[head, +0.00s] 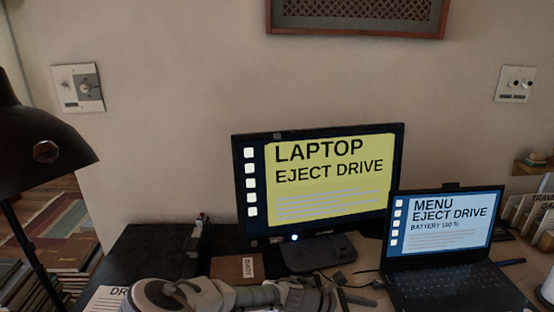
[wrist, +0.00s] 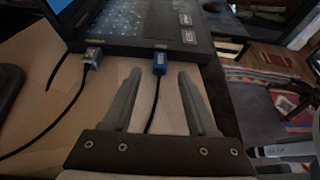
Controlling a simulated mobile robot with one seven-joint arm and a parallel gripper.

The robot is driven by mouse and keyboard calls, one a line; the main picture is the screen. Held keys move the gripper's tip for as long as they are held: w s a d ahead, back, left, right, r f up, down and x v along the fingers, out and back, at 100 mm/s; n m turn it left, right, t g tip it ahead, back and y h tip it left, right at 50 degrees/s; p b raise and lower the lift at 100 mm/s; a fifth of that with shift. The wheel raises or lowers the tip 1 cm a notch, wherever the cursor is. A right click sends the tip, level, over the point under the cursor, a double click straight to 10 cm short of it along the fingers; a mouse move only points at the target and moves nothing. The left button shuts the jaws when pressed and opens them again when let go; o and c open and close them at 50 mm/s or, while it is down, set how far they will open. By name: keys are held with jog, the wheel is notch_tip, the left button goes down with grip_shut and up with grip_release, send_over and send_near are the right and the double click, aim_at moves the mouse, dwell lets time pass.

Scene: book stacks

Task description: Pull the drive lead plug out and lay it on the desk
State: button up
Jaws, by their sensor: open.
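A laptop (head: 448,284) stands open on the desk (head: 151,241); its edge with sockets (wrist: 187,52) shows in the wrist view. Neither plug has a label I can read, so I cannot tell which is the drive lead's. My gripper (wrist: 160,74) is open and empty, its fingertips just short of the blue plug, one to each side of its line.
A monitor (head: 318,184) reading "LAPTOP EJECT DRIVE" stands behind my arm. The laptop screen (head: 443,225) reads "MENU EJECT DRIVE". A black lamp (head: 40,140) stands at the left. Bare desk (wrist: 40,105) shows left of my fingers; the floor lies beyond the right edge.

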jog(key=shift+x, duration=2.95)
jog(key=shift+p, duration=0.35)
grip_shut()
dwell(0.4)
jog(key=shift+a, duration=0.15)
jog(key=shift+s+a+p, duration=0.15)
jog(key=shift+a+p, duration=0.45)
jog(key=shift+a, duration=2.3)
